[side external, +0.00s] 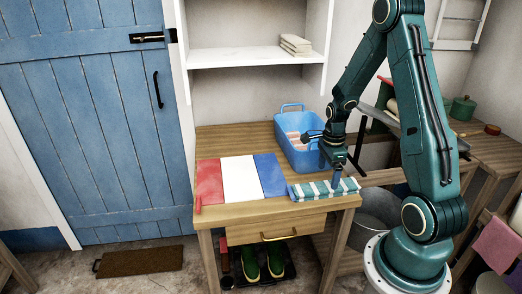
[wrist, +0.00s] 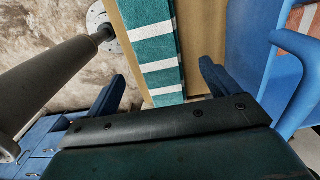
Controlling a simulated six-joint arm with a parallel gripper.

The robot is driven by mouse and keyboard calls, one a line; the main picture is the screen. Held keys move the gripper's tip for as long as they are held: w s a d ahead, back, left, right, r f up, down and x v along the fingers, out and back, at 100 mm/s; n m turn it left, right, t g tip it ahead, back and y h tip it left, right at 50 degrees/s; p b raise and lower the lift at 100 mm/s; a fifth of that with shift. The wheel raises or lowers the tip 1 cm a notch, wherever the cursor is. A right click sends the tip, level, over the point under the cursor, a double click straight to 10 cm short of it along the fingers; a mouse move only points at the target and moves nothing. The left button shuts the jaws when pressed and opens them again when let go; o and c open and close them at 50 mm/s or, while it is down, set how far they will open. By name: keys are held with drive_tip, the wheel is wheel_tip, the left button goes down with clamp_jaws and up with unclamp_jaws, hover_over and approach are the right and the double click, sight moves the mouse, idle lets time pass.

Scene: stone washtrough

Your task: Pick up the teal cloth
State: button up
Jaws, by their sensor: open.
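The teal cloth (side external: 311,190) is folded, with white stripes, and lies at the front right of the wooden table. In the wrist view the teal cloth (wrist: 152,40) runs from the top edge down to between my fingers. My gripper (side external: 337,181) points down over the right part of the cloth. In the wrist view my gripper (wrist: 163,90) is open, with one blue finger on each side of the cloth's near end. I cannot tell how far the fingertips are above the tabletop.
A blue basket (side external: 292,120) holding a pink-and-white striped cloth (side external: 297,139) stands behind the cloth. Red (side external: 209,181), white (side external: 241,178) and blue (side external: 270,174) panels lie to its left. The table's (side external: 262,208) front edge is close. A shelf (side external: 250,57) hangs behind.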

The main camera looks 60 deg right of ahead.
sight(326, 185)
drive_tip(key=shift+f, duration=2.55)
drive_tip(key=c, duration=1.1)
drive_tip(key=shift+r, duration=0.2)
wheel_tip(326, 185, up, 20)
drive_tip(key=shift+f, duration=0.2)
drive_tip(key=shift+w+a+n, duration=0.2)
drive_tip(key=shift+w+n, duration=0.2)
drive_tip(key=w+a+n, duration=0.9)
drive_tip(key=a+n, duration=0.2)
drive_tip(key=a, duration=0.1)
drive_tip(key=w+a+n, duration=0.9)
drive_tip(key=a+n, duration=0.2)
drive_tip(key=a, duration=0.1)
drive_tip(key=shift+n, duration=0.4)
